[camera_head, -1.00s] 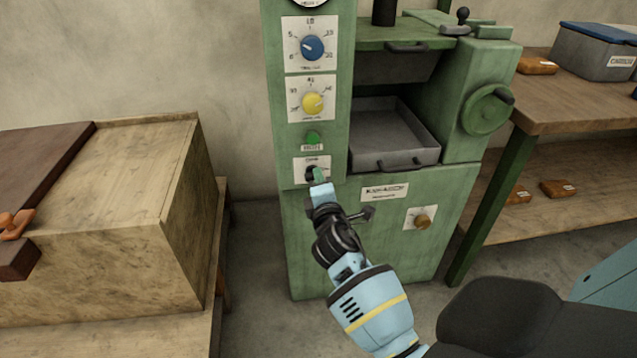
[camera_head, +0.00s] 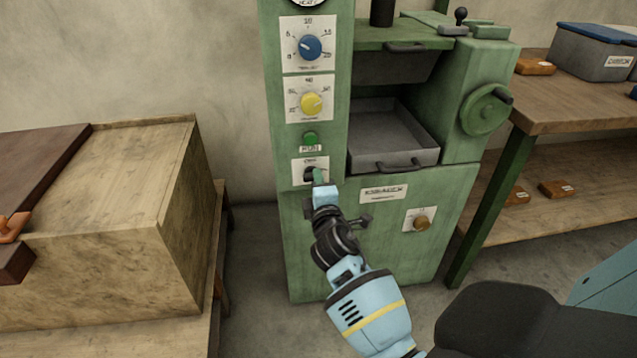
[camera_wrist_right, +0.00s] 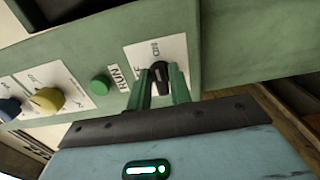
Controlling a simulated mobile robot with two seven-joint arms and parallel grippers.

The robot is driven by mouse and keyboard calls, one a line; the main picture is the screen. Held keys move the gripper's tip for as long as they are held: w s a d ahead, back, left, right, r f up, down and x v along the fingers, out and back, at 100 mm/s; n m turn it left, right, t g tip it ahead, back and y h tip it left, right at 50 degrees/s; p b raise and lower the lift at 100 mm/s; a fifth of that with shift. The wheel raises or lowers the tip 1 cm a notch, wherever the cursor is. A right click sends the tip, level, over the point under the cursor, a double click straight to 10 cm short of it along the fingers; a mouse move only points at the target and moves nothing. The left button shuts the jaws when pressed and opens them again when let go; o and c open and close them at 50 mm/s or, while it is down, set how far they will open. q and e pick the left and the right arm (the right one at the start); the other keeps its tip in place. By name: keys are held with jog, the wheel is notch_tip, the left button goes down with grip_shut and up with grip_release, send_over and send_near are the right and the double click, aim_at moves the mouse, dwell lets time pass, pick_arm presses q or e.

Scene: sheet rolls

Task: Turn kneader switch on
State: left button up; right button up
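The kneader is a tall green machine (camera_head: 300,235). Its black rotary switch (camera_wrist_right: 160,74) sits on a white label low on the upright panel, below a green button. My right gripper (camera_head: 317,176) reaches the panel at this switch. In the right wrist view its two green fingers (camera_wrist_right: 161,80) flank the black knob, one on each side, and look closed on it. The label around the knob is partly covered by the fingers, and I cannot read the switch position. My left gripper is not in view.
Above the switch are the green button (camera_head: 310,138), a yellow dial (camera_head: 311,103) and a blue dial (camera_head: 310,47). A grey tray (camera_head: 392,140) and a brown knob (camera_head: 421,223) are to the right. A wooden box (camera_head: 110,230) stands left; a workbench (camera_head: 575,95) stands right.

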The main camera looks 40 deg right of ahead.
jog(key=shift+o, duration=1.4)
jog(key=v, duration=0.8)
jog(key=shift+p, duration=0.45)
jog(key=shift+w, duration=0.1)
